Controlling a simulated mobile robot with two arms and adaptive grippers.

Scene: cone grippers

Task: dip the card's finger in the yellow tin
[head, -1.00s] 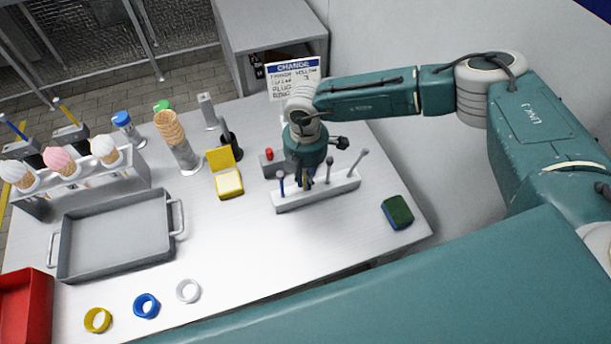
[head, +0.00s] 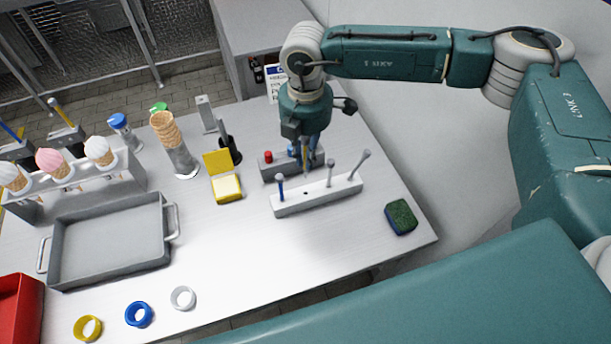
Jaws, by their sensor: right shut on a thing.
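My right gripper (head: 306,163) is above the white rack (head: 290,205), pointing down. It is shut on a slim finger with a yellow part (head: 306,158), partly hidden by the jaws. A dark empty hole shows in the rack below it. A blue finger and two grey ones stand in the rack. The yellow tin (head: 228,190) lies open to the left of the rack, lid up, with a pale yellow filling. The card (head: 272,88) stands behind my right wrist, mostly hidden, and its text cannot be read now. My left gripper is out of view.
A grey box with a red button (head: 268,157) stands just behind the rack. A green-and-blue sponge (head: 401,217) lies at the right. A cone stack (head: 167,131), grey tray (head: 60,275) and coloured rings (head: 139,314) are further left. The table before the tin is clear.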

